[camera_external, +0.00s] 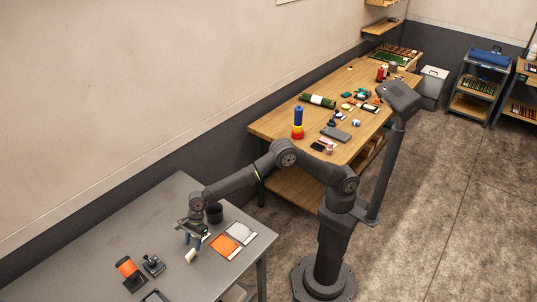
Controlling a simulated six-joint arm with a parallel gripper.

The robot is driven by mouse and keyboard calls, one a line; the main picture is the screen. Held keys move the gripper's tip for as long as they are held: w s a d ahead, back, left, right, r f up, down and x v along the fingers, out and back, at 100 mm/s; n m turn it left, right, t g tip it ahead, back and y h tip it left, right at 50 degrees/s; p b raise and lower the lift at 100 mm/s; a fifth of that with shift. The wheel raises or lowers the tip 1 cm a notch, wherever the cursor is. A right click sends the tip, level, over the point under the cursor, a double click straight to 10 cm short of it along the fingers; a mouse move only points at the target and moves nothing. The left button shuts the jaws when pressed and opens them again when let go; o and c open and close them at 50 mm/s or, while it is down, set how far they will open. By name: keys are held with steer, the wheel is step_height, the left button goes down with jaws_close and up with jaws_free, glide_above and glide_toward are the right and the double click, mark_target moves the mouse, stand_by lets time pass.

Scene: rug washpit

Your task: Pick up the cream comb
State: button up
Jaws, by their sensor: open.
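A small cream object (191,256), which I take to be the cream comb, lies on the grey table (181,192) at lower left. It is too small for its teeth to be made out. My gripper (193,241) points down just above and behind it in the picture. Its fingers are open, with a gap between them. No object shows between the fingers. I cannot tell the exact height between the fingertips and the comb.
An orange roll on a dark stand (130,271) and a dark tool (153,265) stand left. A cluttered wooden table (275,125) is farther back.

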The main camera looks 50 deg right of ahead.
mark_target(192, 251)
steer(key=x, duration=0.7)
steer(key=shift+a+f, duration=0.1)
steer(key=shift+a, duration=0.05)
jaws_close()
